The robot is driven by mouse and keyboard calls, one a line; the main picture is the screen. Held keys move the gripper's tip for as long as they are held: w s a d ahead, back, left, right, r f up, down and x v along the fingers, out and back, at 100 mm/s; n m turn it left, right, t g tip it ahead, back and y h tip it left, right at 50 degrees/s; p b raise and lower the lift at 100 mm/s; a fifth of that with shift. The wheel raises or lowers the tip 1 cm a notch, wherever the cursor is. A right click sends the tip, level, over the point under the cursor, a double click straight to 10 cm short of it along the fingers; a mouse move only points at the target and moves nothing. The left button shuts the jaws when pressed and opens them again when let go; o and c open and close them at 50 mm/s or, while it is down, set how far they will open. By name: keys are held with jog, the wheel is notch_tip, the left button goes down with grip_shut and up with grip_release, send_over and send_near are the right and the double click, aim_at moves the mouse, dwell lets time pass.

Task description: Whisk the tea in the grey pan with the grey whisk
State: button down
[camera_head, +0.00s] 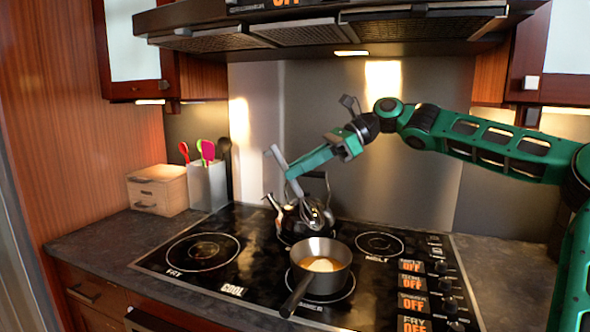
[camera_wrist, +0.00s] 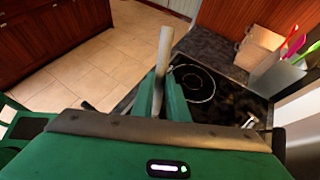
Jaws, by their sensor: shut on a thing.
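The grey pan (camera_head: 338,281) stands on the front middle burner with its handle toward the front left. Orange-brown tea (camera_head: 320,264) with a pale patch shows inside it. My gripper (camera_head: 293,172) is shut on the handle of the grey whisk (camera_head: 276,157). The whisk is tilted, with its wire head (camera_head: 318,216) down to the right, above the pan's back rim and in front of the kettle. In the wrist view, the whisk handle (camera_wrist: 165,48) sticks up between my gripper's fingers (camera_wrist: 160,98); the wire head is hidden there.
A dark kettle (camera_head: 293,222) stands just behind the pan. A utensil holder (camera_head: 207,186) with several utensils and a wooden box (camera_head: 157,190) stand at the left. The range hood (camera_head: 300,32) hangs overhead. The front left burner (camera_head: 203,251) and back right burner (camera_head: 380,244) are empty.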

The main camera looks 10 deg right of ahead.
jog(key=a+f, duration=0.4)
jog(key=f, duration=0.1)
jog(key=d+f, duration=0.4)
jog(key=f, duration=0.3)
jog(key=shift+d+f, duration=0.15)
jog(key=shift+f, duration=0.15)
dwell(0.9)
dwell(0.4)
jog(key=shift+s, duration=0.1)
